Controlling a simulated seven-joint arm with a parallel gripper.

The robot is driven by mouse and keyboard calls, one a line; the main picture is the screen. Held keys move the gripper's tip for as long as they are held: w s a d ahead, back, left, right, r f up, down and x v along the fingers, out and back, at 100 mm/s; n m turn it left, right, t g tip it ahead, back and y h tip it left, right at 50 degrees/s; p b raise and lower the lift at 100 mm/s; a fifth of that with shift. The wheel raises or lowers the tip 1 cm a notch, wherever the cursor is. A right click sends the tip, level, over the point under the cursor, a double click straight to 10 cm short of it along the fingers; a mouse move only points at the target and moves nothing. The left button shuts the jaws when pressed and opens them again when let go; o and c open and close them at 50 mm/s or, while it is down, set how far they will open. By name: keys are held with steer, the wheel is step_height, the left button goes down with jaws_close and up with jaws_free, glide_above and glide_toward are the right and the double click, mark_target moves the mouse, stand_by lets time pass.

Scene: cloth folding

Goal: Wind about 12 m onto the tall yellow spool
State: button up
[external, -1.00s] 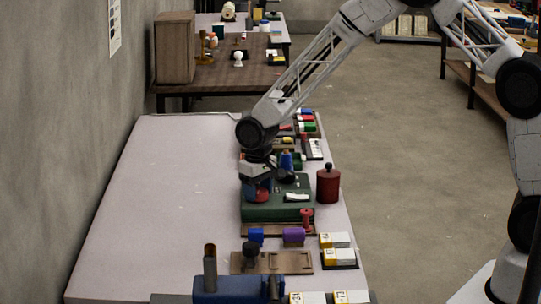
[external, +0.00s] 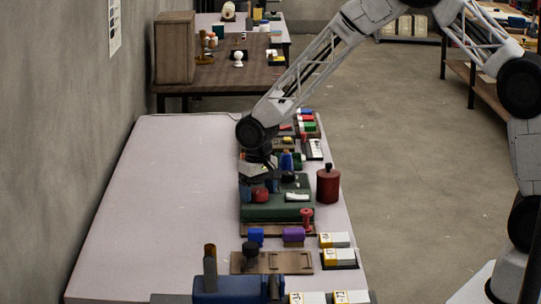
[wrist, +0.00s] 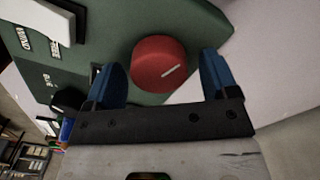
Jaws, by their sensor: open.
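My gripper (wrist: 163,85) is open, with its two blue fingers apart on either side of a round red knob (wrist: 159,64). The knob has a white line on its face and sits on a green box (wrist: 105,30). No finger clearly touches the knob. In the external view, my gripper (external: 258,186) is low over the left part of the green box (external: 277,213), at the red knob (external: 261,195). I cannot make out a tall yellow spool in either view.
A white piece (external: 298,197) and a black knob (external: 288,178) are on the green box. A dark red canister (external: 328,184) stands to its right. A blue machine (external: 237,289) and a brown board (external: 272,262) lie nearer the camera. The table's left side (external: 160,210) is clear.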

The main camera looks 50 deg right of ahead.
mark_target(259, 190)
steer(key=shift+r, duration=0.1)
steer(key=shift+r, duration=3.8)
steer(key=shift+s+r, duration=0.1)
steer(key=shift+r, duration=0.1)
steer(key=s+d+r+t, duration=0.1)
steer(key=s+d+r, duration=0.6)
steer(key=s+r, duration=0.2)
steer(key=s+d+r, duration=0.6)
steer(key=s+r, duration=0.3)
steer(key=s, duration=0.1)
steer(key=s+d+r, duration=0.1)
steer(key=s+d, duration=0.1)
steer(key=s, duration=0.7)
steer(key=s+d+r+n+t, duration=0.1)
steer(key=s+d, duration=0.2)
steer(key=s, duration=0.6)
steer(key=s+d+r, duration=0.2)
steer(key=s+d, duration=0.1)
steer(key=s, duration=0.6)
steer(key=shift+s+d+t, duration=0.25)
steer(key=shift+s+t, duration=0.05)
